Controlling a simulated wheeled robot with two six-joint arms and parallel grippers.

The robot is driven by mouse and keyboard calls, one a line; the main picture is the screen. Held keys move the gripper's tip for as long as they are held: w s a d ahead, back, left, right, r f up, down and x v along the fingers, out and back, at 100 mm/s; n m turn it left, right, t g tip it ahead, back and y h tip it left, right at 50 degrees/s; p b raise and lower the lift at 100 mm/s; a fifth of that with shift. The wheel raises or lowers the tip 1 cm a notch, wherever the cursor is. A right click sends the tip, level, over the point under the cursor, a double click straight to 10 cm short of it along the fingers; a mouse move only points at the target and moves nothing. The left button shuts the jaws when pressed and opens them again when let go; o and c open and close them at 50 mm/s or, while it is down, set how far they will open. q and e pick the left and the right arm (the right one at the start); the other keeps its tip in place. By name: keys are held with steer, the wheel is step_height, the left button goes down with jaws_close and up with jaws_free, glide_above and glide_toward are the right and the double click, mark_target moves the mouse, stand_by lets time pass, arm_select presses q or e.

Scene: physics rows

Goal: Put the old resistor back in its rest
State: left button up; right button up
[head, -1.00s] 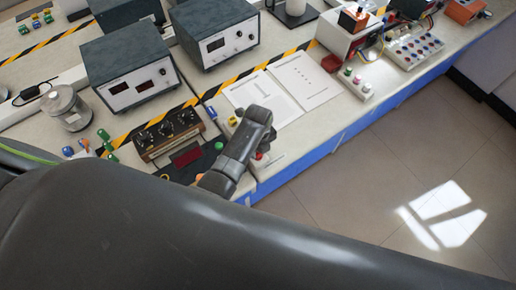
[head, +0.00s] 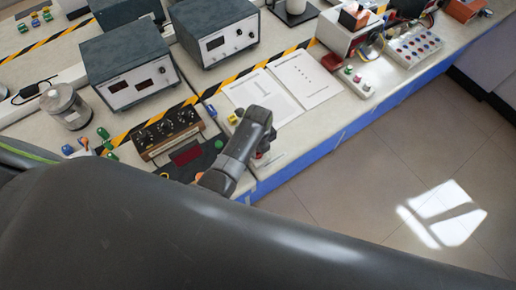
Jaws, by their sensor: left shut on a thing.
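My left gripper (head: 262,152) is low over the front edge of the bench, below my dark wrist link (head: 256,122). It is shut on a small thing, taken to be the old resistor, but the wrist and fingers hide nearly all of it. A small yellow block (head: 233,119) and a small blue piece (head: 211,110) lie on the bench just left of the wrist. I cannot make out which piece is the rest. My right gripper is not in view.
A brown box with black knobs (head: 168,132) and a dark board with a red display (head: 187,155) stand left of the gripper. White sheets (head: 305,78) lie behind it. Two power supplies (head: 132,72) (head: 216,36) stand farther back. The bench drops off at its blue edge (head: 290,175).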

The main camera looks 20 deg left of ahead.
arm_select(q)
steer(key=shift+f, duration=0.2)
steer(key=o, duration=1.4)
steer(key=shift+o, duration=0.2)
steer(key=shift+r, duration=0.1)
steer(key=shift+r, duration=3.2)
